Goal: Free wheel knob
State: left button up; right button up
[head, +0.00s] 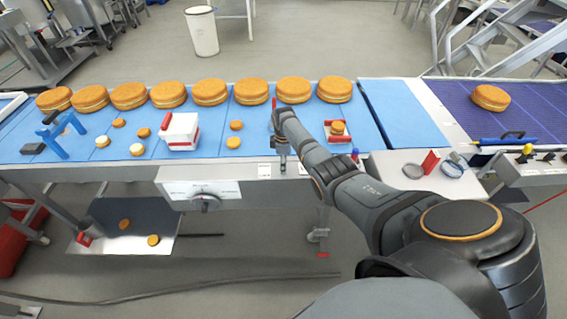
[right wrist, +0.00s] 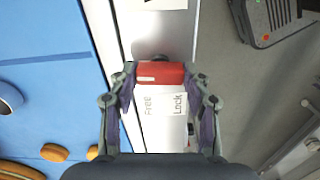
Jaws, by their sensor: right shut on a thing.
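My right gripper (head: 282,158) reaches down at the front edge of the conveyor, near small white labels. In the right wrist view its two fingers (right wrist: 160,80) are shut on a red knob (right wrist: 160,70), one on each end. The knob lies crosswise in the picture and has a short white mark on its left part. A white plate (right wrist: 163,112) beside it reads "Free" on the left and "Lock" on the right. The gripper hides the knob in the head view. My left gripper is not in view.
A blue belt (head: 220,118) carries a row of large round cakes (head: 210,92), several small rounds and a white box (head: 181,130). A panel with a dark dial (head: 205,200) is on the front. A tray (head: 125,240) stands below.

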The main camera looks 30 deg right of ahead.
jog(key=shift+n, duration=0.6)
jog(key=o, duration=1.2)
jog(key=shift+c, duration=0.2)
notch_tip(320, 180, up, 12)
